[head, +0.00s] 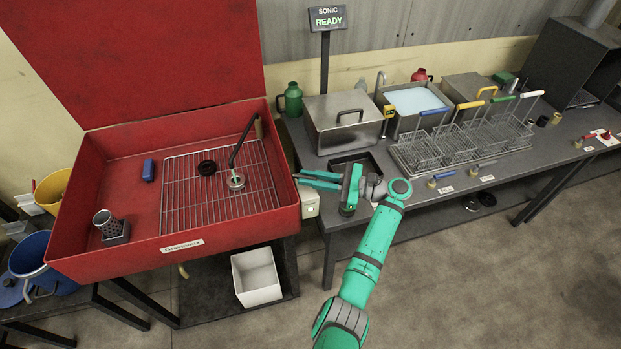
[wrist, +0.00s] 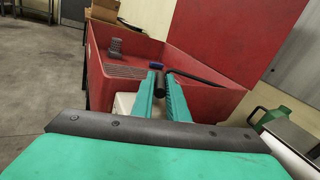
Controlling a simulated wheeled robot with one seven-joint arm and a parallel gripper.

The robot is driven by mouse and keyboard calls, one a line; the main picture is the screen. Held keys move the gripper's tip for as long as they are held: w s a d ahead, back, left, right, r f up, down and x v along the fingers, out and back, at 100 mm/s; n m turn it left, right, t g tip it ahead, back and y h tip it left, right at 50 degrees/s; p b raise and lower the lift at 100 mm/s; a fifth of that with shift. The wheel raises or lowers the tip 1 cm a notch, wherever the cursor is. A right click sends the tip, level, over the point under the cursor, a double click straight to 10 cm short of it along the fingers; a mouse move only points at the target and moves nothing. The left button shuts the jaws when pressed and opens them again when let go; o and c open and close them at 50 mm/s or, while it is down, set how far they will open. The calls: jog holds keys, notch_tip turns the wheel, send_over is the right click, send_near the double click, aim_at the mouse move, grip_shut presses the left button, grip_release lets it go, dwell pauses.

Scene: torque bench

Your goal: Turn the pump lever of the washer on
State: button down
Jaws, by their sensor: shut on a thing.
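The washer is a red open tub (head: 120,258) with a raised lid (head: 150,50), left of centre in the head view. It also shows ahead in the wrist view (wrist: 115,85). My gripper (head: 298,179) reaches in from the right to the tub's right wall. In the wrist view its two green fingers (wrist: 161,78) are close together, shut on a small dark piece (wrist: 160,86), which looks like the pump lever. The fingers hide most of it, so its angle cannot be told. A pale box (head: 309,202) with a green spot sits just below the fingers.
A wire grate (head: 205,205), a blue brush (head: 149,170) and a bent spout (head: 240,140) are in the tub. The grey bench (head: 350,245) at right bears a lidded steel tank (head: 342,130) and wire baskets (head: 480,145). A white bin (head: 257,278) stands below.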

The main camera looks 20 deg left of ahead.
jog(key=c, duration=2)
grip_release()
jog(key=shift+w+f, duration=0.1)
jog(key=shift+w, duration=0.05)
jog(key=shift+c, duration=0.2)
jog(key=shift+d, duration=0.15)
jog(key=d, duration=1)
jog(key=shift+w+d, duration=0.3)
jog(key=shift+w, duration=0.15)
